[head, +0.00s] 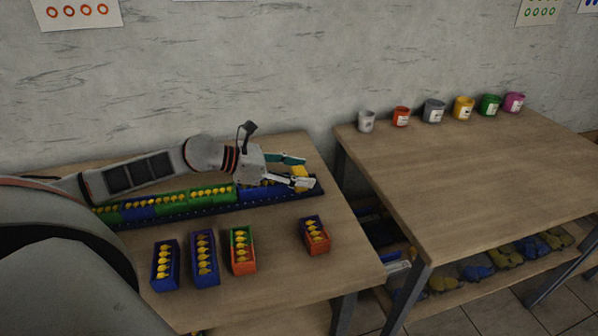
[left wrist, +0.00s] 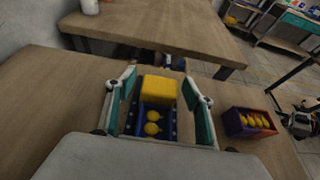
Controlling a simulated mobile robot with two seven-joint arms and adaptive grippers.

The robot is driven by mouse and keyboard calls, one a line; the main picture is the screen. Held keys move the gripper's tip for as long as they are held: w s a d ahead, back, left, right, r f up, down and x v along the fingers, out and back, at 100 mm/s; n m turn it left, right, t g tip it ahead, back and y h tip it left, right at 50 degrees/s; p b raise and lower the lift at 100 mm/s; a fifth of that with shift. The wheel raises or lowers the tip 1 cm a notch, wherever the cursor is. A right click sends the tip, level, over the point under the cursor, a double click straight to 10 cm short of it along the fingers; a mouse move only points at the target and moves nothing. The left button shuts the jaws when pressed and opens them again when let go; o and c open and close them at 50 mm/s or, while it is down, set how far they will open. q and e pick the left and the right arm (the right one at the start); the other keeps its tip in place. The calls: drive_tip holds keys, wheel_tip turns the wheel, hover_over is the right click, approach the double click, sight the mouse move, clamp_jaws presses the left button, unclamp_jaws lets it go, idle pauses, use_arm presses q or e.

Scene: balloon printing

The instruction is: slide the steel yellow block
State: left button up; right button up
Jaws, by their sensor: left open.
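The yellow block (head: 299,174) is at the right end of the long dark blue rail (head: 220,207) on the left table. In the left wrist view the yellow block (left wrist: 158,90) sits at the far end of a blue holder (left wrist: 152,133) with yellow balloon pieces. My left gripper (head: 297,172) is open, with its fingers on either side of the block and rail. The left wrist view shows its two fingers (left wrist: 160,96) apart, with gaps beside the block.
Several small boxes of yellow pieces stand in front of the rail, including a purple and orange one (head: 315,235) at the right. Across a gap is a second table (head: 470,170) with several paint cups along its back. The table front between the boxes is clear.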

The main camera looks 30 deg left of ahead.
sight(294, 171)
use_arm(q)
drive_tip(key=shift+v, duration=6)
drive_tip(key=shift+s+f, duration=0.1)
